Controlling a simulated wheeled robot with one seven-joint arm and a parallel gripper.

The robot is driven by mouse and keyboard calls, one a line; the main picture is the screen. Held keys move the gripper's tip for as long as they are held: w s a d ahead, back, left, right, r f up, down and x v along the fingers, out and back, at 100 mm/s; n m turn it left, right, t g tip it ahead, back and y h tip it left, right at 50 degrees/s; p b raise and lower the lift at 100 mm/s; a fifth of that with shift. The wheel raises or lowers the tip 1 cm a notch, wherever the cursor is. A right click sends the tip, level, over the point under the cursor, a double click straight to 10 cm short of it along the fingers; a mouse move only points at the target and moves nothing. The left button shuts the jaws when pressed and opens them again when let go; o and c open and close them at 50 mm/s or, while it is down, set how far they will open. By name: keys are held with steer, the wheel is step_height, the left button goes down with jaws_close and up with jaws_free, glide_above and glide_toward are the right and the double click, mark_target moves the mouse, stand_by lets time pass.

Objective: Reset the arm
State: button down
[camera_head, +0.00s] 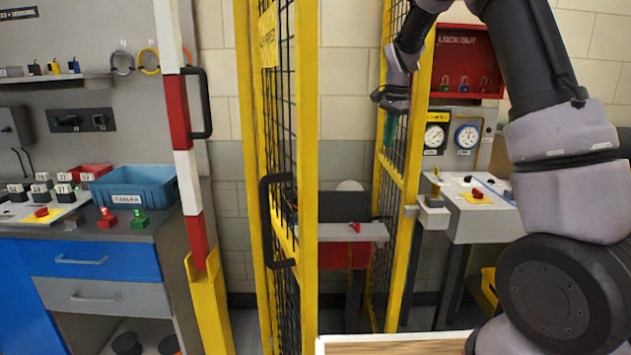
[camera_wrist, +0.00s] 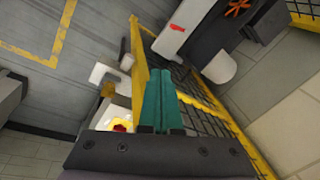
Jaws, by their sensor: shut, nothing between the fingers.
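My gripper (camera_head: 389,135) hangs high in the head view, pointing down beside the yellow-framed mesh fence at the right. Only a bit of its teal fingers shows there. In the wrist view both teal fingers of my gripper (camera_wrist: 162,80) lie side by side, shut, with nothing between them. My arm comes in from the upper right of the head view, bent over at the top.
A yellow mesh gate (camera_head: 305,180) with a black handle stands left of my gripper. Behind is a grey conveyor end (camera_head: 335,232) with a red part. A control console (camera_head: 485,210) stands right, and a workbench (camera_head: 100,263) with a blue bin (camera_head: 135,186) left.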

steer(key=s+d+r+n+t+y, duration=0.1)
steer(key=s+d+r+n, duration=0.1)
steer(key=s+r, duration=0.65)
steer(key=s+d+r+n+t, duration=0.1)
steer(key=s+r+n+t, duration=0.15)
steer(key=s, duration=1.05)
steer(key=s+r+n+t, duration=0.1)
steer(key=s+n, duration=0.2)
steer(key=s, duration=1.1)
steer(key=w+d+f, duration=0.1)
steer(key=w+f, duration=0.3)
steer(key=w, duration=0.4)
steer(key=w+f+h, duration=0.1)
steer(key=w+f, duration=0.4)
steer(key=w, duration=0.3)
steer(key=w+d+f, duration=0.1)
steer(key=w+f, duration=0.3)
steer(key=w, duration=0.4)
steer(key=w+a+f, duration=0.2)
steer(key=w+f, duration=0.4)
steer(key=f, duration=0.4)
steer(key=w+a+f+y, duration=0.1)
steer(key=w+a+f, duration=0.2)
steer(key=w+f, duration=0.4)
steer(key=w+a+f+y, duration=0.1)
steer(key=w+a+f, duration=0.2)
steer(key=f, duration=1.1)
steer(key=shift+w+a+f, duration=0.2)
steer(key=shift+w+f, duration=0.15)
steer(key=shift+w, duration=1.35)
